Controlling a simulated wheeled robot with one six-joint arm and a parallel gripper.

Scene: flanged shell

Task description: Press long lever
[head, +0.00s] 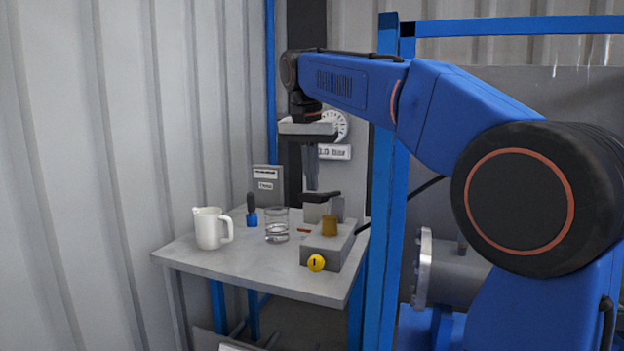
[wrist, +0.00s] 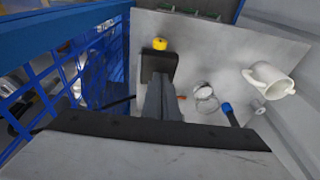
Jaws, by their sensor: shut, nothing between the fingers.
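The black lever (head: 321,196) sits on a grey bracket at the back of a small grey box (head: 322,254) on the table. A brass-coloured cylinder (head: 329,226) stands on the box, and a yellow round knob (head: 316,263) is on its front. My gripper (head: 312,186) points down with its fingers shut and empty, just above the lever in the head view. I cannot tell whether the tips touch it. In the wrist view my gripper (wrist: 161,84) reaches toward a dark part with a yellow round piece beyond; the fingers hide much of the device.
On the table (head: 185,256) are a white pitcher (head: 209,229), a glass of water (head: 277,226) and a blue-and-black tool (head: 252,212), left of the device. A blue post (head: 386,230) stands close on the right. A gauge (head: 334,125) is on the back wall.

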